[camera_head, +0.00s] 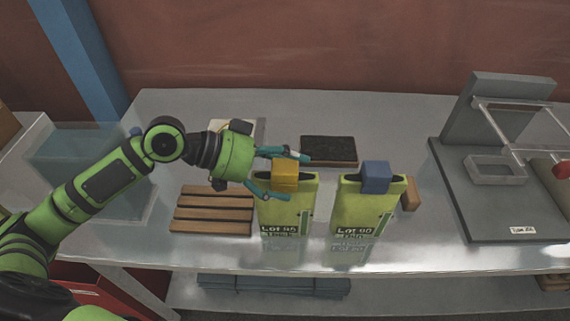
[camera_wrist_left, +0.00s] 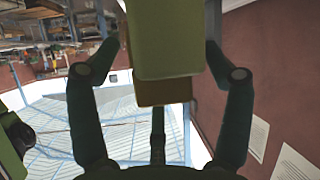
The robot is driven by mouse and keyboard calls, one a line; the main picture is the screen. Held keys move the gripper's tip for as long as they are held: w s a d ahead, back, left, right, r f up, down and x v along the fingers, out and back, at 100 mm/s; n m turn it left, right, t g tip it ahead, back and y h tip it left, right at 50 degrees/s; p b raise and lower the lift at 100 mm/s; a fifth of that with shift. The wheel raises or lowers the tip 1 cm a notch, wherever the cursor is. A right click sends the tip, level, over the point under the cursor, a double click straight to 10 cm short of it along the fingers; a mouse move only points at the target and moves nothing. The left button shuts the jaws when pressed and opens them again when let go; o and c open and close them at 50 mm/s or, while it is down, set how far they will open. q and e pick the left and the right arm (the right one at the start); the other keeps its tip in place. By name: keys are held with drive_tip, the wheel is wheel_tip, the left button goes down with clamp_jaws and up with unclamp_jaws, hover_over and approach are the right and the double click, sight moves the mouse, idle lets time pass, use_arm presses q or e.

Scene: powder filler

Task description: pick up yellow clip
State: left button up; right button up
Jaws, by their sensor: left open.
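The yellow clip (camera_head: 285,174) sits on top of the left green bag (camera_head: 284,212), labelled Lot 95 or similar, which stands on the metal table. My left gripper (camera_head: 283,175) comes in from the left with its fingers apart, one behind the clip and one in front of it. In the left wrist view the open fingers (camera_wrist_left: 163,75) lie on either side of the clip (camera_wrist_left: 165,92) and the bag (camera_wrist_left: 165,45). I cannot tell whether they touch the clip. My right gripper is not in view.
A second green bag (camera_head: 362,210) with a blue clip (camera_head: 376,177) stands to the right. A wooden slatted rack (camera_head: 213,212) lies to the left, a dark block (camera_head: 329,150) behind. A grey device (camera_head: 480,200) fills the table's right side.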

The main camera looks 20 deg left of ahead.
use_arm(q)
drive_tip(key=shift+f, duration=0.1)
drive_tip(key=c, duration=1.1)
